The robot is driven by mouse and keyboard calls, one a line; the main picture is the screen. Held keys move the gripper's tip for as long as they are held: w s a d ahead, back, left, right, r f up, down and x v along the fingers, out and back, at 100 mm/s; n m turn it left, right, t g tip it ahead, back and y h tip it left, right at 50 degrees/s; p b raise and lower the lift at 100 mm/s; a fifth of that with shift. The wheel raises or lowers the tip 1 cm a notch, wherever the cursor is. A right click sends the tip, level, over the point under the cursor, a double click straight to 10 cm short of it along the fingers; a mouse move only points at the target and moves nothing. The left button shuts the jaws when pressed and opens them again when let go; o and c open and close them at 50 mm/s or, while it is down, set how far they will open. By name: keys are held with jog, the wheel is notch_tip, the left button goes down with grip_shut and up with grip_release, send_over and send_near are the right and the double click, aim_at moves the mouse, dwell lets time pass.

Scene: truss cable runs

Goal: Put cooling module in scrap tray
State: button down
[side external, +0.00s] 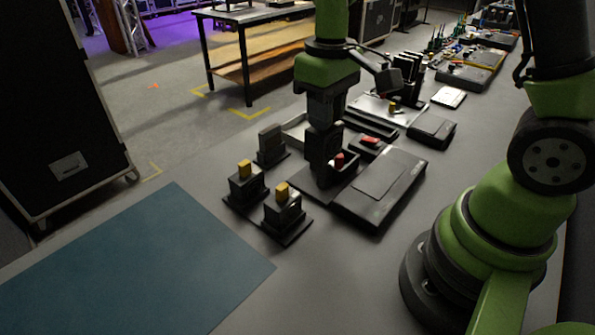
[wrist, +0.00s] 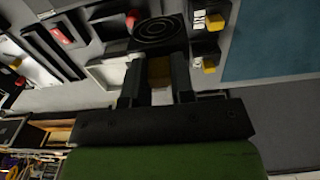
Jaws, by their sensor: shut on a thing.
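The cooling module (side external: 325,158) is a dark block hanging upright in my gripper (side external: 325,122) in the side view. In the wrist view a dark face with concentric rings (wrist: 155,30) lies just beyond my fingers, apparently part of the module. My gripper (wrist: 160,88) is shut around a brownish-yellow grip between its fingers. A shallow pale-rimmed tray (side external: 293,127), which looks like the scrap tray, is partly hidden behind my gripper. It also shows in the wrist view (wrist: 105,72), left of my fingers. Whether the module touches anything below is unclear.
Two dark modules with yellow tops (side external: 245,172) (side external: 283,205) stand on a base left of my gripper. A grey block (side external: 270,143) stands behind them. A red knob (side external: 339,160) and a flat black case (side external: 380,190) are close on the right. The blue mat (side external: 135,270) is clear.

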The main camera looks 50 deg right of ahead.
jog(key=w+r+m, duration=0.3)
jog(key=w+r, duration=0.2)
jog(key=r, duration=0.4)
jog(key=w+d+f+n, duration=0.1)
jog(key=w+d+f, duration=0.2)
jog(key=w+d, duration=0.4)
jog(key=w+d+f+n, duration=0.2)
jog(key=d+f, duration=0.5)
jog(key=d, duration=0.3)
notch_tip(320, 180, down, 9)
jog(key=shift+d+f, duration=0.15)
jog(key=shift+f, duration=0.15)
jog(key=shift+f, duration=0.45)
jog(key=c, duration=1)
grip_release()
jog(key=shift+o, duration=0.2)
